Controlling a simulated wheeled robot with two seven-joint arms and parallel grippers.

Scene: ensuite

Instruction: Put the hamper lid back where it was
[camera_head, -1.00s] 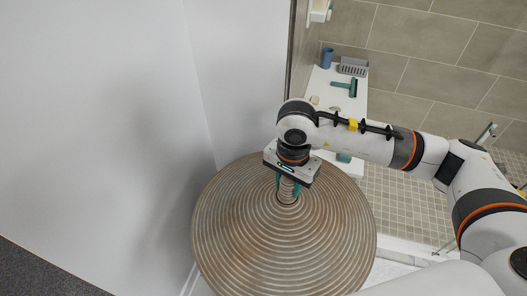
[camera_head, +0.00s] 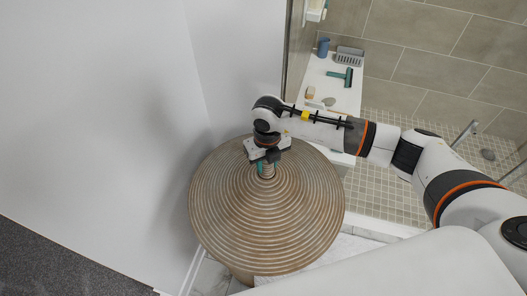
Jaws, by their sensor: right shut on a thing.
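The hamper lid (camera_head: 265,220) is a round, brown, ribbed cone with a knob at its top, in the lower middle of the head view. My right gripper (camera_head: 267,169) is shut on the lid's knob from above. Part of a brown body, likely the hamper (camera_head: 241,274), shows below the lid's lower left edge. The lid hides most of it, so I cannot tell whether the lid touches it. My left gripper is not in view.
White walls (camera_head: 100,110) stand close on the left. Behind is a tiled shower with a white bench (camera_head: 340,98) that bears a blue cup (camera_head: 323,47), a grey basket (camera_head: 349,56) and a green squeegee (camera_head: 341,76). Dark carpet (camera_head: 60,265) lies at lower left.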

